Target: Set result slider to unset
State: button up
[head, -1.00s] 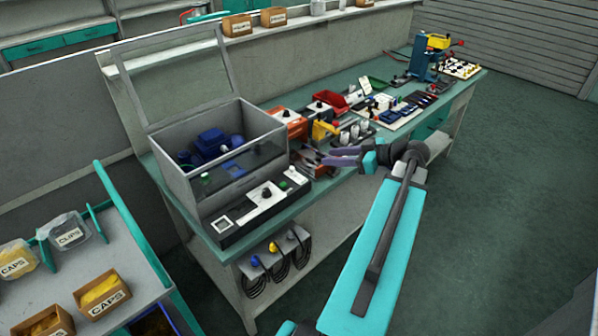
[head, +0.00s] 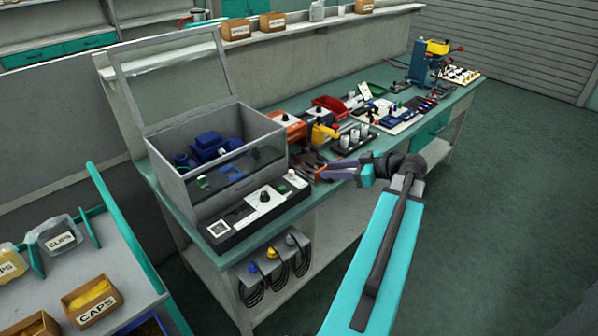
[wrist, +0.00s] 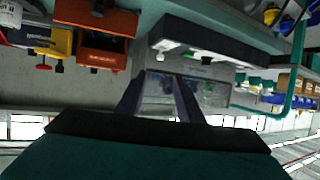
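The grey test box (head: 178,188) stands on the bench with its clear lid raised and a blue pump (head: 210,146) inside. A dark control panel (head: 232,238) runs along its front, with a black round knob (head: 265,196), a white square (head: 219,228) and a green button. I cannot make out which control is the result slider. My gripper (head: 326,173) hangs in front of the bench, right of the panel and apart from it. Its fingers are spread and empty; they also show in the wrist view (wrist: 163,78), where the panel (wrist: 205,42) appears upside down beyond them.
Orange units (head: 288,126), a red bin (head: 330,106) and a holder with white cylinders (head: 352,140) crowd the bench behind my gripper. Hooked cables (head: 272,270) hang below the panel. A trolley with boxes of caps (head: 92,298) stands at left. The floor at right is clear.

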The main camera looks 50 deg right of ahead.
aim_at(292, 171)
jog(key=p+x, duration=0.3)
jog(key=x, duration=1)
jog(key=shift+w+a+f, duration=0.1)
jog(key=shift+w+a, duration=0.05)
jog(key=shift+w, duration=0.05)
grip_shut()
